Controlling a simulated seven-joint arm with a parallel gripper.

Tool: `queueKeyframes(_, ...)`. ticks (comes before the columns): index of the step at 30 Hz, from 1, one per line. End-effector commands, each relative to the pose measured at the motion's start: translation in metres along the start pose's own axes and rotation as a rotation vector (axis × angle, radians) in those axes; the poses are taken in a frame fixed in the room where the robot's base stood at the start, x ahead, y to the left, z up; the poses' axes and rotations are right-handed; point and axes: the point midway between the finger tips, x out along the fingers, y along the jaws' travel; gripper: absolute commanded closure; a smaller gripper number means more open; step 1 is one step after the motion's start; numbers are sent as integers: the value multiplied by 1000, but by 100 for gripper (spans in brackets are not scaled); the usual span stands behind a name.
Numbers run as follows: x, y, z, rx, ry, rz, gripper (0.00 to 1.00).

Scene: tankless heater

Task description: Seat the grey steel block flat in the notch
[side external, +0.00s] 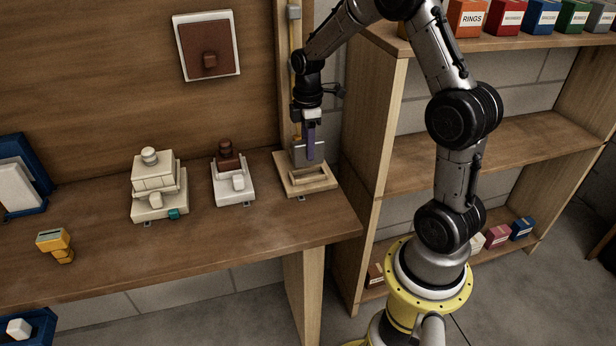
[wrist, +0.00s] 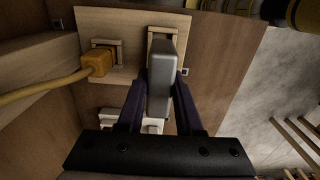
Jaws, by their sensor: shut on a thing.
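The grey steel block (wrist: 161,80) is pinched between the two dark purple fingers of my gripper (side external: 311,154) in the wrist view. In the side view the block (side external: 299,154) shows partly behind a finger, above the pale wooden fixture (side external: 325,183) at the bench's right end. The wooden fixture (wrist: 124,22) has a raised frame around the notch (wrist: 165,35), which lies just beyond the block's far end in the wrist view. The block covers part of the notch, and I cannot tell whether they touch.
An orange plug (wrist: 97,64) with a yellow cable sits on the fixture, left of the notch. White blocky fixtures (side external: 233,190) and (side external: 158,190) stand to the left on the bench (side external: 200,249). A yellow part (side external: 55,242) lies farther left. Shelves (side external: 480,150) stand right.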

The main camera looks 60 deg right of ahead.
Motion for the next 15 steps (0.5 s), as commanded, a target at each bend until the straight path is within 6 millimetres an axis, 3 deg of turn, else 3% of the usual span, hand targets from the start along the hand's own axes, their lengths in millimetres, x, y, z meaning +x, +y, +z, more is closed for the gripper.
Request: queueKeyframes(15,19,0,0,0,0,-1,100)
